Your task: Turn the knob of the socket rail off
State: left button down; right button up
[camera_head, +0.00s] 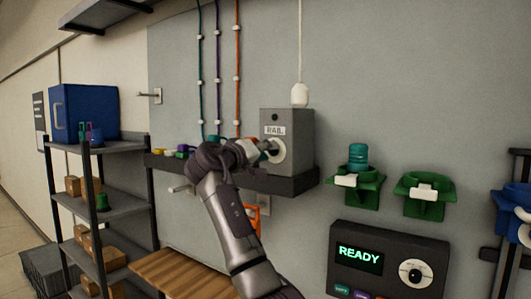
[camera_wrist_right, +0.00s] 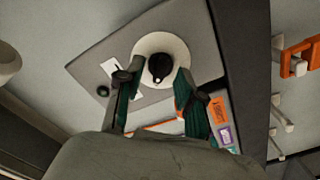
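The grey box labelled RAIL (camera_head: 299,125) is mounted on the wall above a dark rail (camera_head: 295,185). Its front has a pale round plate (camera_wrist_right: 177,46) with a black knob (camera_wrist_right: 159,68) at the centre. In the head view my right gripper (camera_head: 264,148) is at the box's front and partly hides the knob. In the right wrist view the gripper (camera_wrist_right: 154,80) has its two fingers apart, one towards each side of the knob. I cannot tell whether they touch it. A small dark green lamp (camera_wrist_right: 103,90) is on the box face. My left gripper is not in view.
Coloured plugs (camera_head: 182,150) sit along the rail left of the box, with cables above. Green holders (camera_head: 425,194) and a console reading READY (camera_head: 360,257) are to the right. A shelf (camera_head: 112,148) with a blue box (camera_head: 90,110) stands left.

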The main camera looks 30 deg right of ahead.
jog(key=v, duration=1.2)
